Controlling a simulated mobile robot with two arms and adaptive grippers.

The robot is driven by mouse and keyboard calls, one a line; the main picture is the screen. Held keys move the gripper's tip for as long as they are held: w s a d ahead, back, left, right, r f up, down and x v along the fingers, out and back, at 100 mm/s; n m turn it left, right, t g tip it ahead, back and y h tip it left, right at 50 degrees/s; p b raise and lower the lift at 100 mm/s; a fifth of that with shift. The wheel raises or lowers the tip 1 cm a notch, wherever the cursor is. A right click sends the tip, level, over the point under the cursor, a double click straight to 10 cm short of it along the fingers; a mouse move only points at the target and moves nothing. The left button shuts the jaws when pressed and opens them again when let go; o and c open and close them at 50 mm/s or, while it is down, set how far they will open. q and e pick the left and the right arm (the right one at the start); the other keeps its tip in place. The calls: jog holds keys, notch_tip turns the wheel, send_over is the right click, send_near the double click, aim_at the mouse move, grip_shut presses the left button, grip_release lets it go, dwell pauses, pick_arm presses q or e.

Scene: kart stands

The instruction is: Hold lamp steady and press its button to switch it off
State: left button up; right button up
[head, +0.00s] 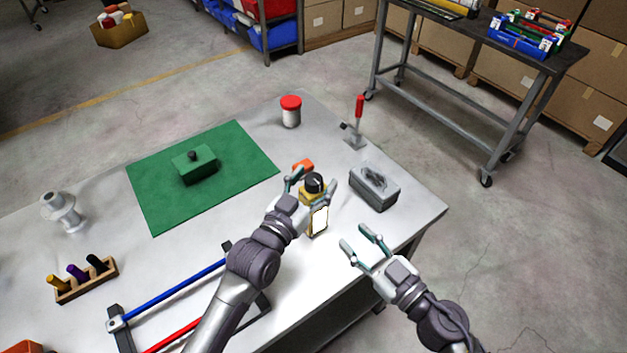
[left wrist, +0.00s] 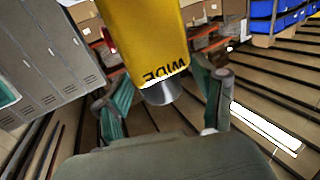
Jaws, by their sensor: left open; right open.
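The lamp (head: 306,200) is a small yellow body with a black knob-like top and a bright white panel facing the front, near the table's right side. My left gripper (head: 312,186) is open, with its fingers on either side of the lamp's upper part. In the left wrist view, the yellow body (left wrist: 150,38) with the word "WIDE" and a grey cylindrical end sits between the open fingers (left wrist: 164,98). Contact with the fingers cannot be told. My right gripper (head: 360,240) is open and empty, lower and to the right of the lamp. I cannot make out the button.
A grey box (head: 374,190) stands right of the lamp, and an orange item (head: 303,166) lies just behind it. A red-handled clamp (head: 357,125) and a red-lidded jar (head: 291,112) stand farther back. A green mat (head: 150,190) lies left. The table's front right edge is near my right gripper.

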pick_arm(q)
jog(key=shift+c, duration=0.2)
grip_shut()
pick_arm(e)
grip_shut()
dwell(1.2)
